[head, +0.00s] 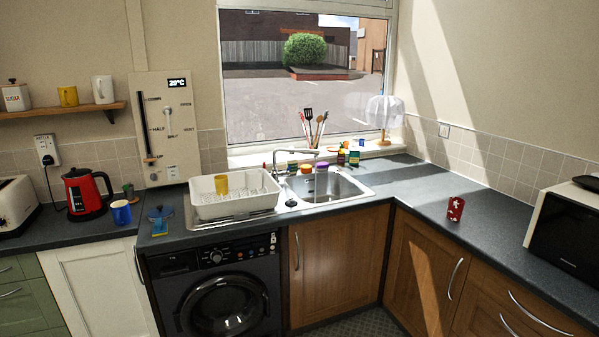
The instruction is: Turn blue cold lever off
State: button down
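No lever that I can clearly make out as the cold lever is visible. The metal tap (297,156) stands behind the sink (330,188); any small blue lever on it is too small to tell. A small blue item (160,212) with a thin upright part sits on the counter left of the white dish rack (235,203); I cannot tell whether it is a lever. My gripper is not in view.
A yellow cup (221,184) is in the dish rack. A red kettle (86,193) and blue mug (121,212) stand at left. A red patterned cup (455,209) and microwave (566,237) are at right. The right counter (415,190) has free room.

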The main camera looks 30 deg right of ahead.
aim_at(285, 173)
jog(key=u, duration=0.05)
jog(key=i, duration=1)
jog(key=z, duration=0.05)
